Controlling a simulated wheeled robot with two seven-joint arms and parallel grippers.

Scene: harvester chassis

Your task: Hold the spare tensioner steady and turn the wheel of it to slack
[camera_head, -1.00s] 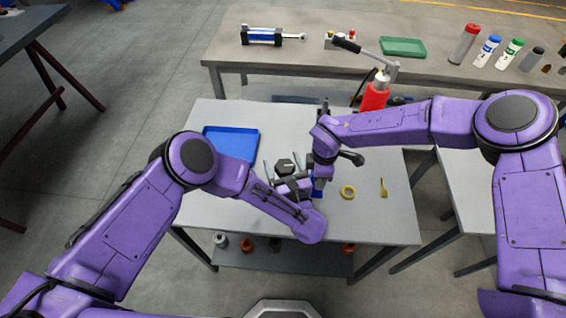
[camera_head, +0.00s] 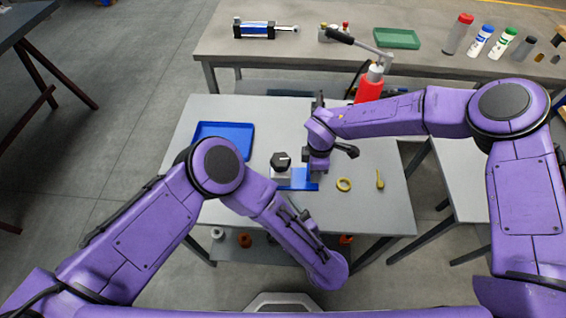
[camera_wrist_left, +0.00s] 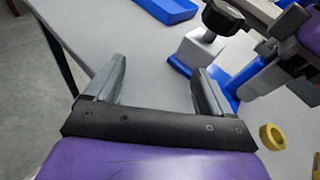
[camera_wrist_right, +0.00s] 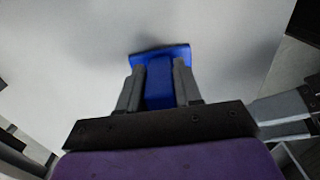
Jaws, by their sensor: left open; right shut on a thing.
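The spare tensioner stands on the grey table, with a black wheel (camera_head: 281,160) on a light grey block (camera_head: 282,174) and a blue base (camera_head: 298,184). In the left wrist view its black wheel (camera_wrist_left: 222,17) and grey block (camera_wrist_left: 197,48) are upright beyond the fingers. My right gripper (camera_head: 316,168) is shut on the upright blue part (camera_wrist_right: 159,88) of the tensioner, seen between its fingers in the right wrist view. My left gripper (camera_wrist_left: 160,78) is open and empty, apart from the wheel, on the near side.
A blue tray (camera_head: 224,128) lies at the table's back left. A yellow ring (camera_head: 343,184) and a small yellow tool (camera_head: 380,179) lie right of the tensioner. A bench behind holds a blue cylinder (camera_head: 254,30), a green tray (camera_head: 396,38) and several bottles.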

